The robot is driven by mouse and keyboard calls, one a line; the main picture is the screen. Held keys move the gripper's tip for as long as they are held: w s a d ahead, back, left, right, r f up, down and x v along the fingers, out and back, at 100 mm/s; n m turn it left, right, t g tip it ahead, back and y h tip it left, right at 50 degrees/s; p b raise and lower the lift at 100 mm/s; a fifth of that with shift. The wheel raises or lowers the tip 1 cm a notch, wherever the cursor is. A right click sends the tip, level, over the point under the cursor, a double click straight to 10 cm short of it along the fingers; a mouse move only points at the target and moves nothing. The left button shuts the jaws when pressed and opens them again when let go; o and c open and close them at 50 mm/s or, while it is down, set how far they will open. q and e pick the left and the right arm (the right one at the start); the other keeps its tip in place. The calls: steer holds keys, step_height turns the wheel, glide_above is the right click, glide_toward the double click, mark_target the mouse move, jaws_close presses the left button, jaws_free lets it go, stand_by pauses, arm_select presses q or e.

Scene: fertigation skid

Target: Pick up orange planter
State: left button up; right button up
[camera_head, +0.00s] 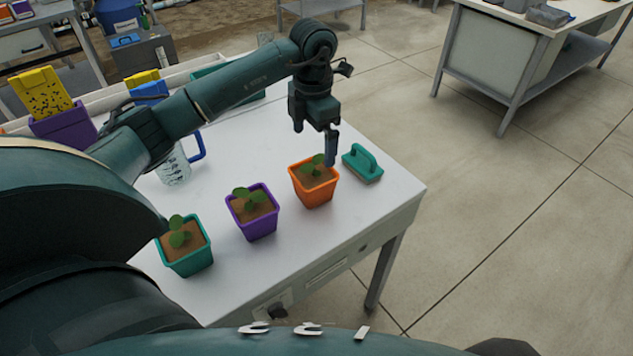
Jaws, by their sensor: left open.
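The orange planter (315,194) stands upright on the white table, near its right end. It holds brown soil and a small green seedling. My left gripper (331,160) reaches in from the left and points down over the planter's back right rim. It is open, and nothing is seen held in it. One finger shows clearly beside the seedling; the other is hard to make out. Whether the finger touches the rim or soil cannot be told. My right gripper is not in view.
A purple planter (256,222) and a teal planter (190,261) stand to the left on the white table (345,222). A teal brush-like tool (362,164) lies close right of the orange planter. A clear pitcher (174,168) stands behind, under my arm.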

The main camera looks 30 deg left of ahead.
mark_target(313, 176)
arm_select(q)
step_height(313, 176, down, 12)
steer(key=shift+r+p, duration=0.1)
steer(key=shift+p, duration=0.6)
steer(key=shift+s, duration=0.1)
steer(key=shift+c, duration=0.4)
steer(key=c, duration=1)
steer(key=shift+o, duration=0.2)
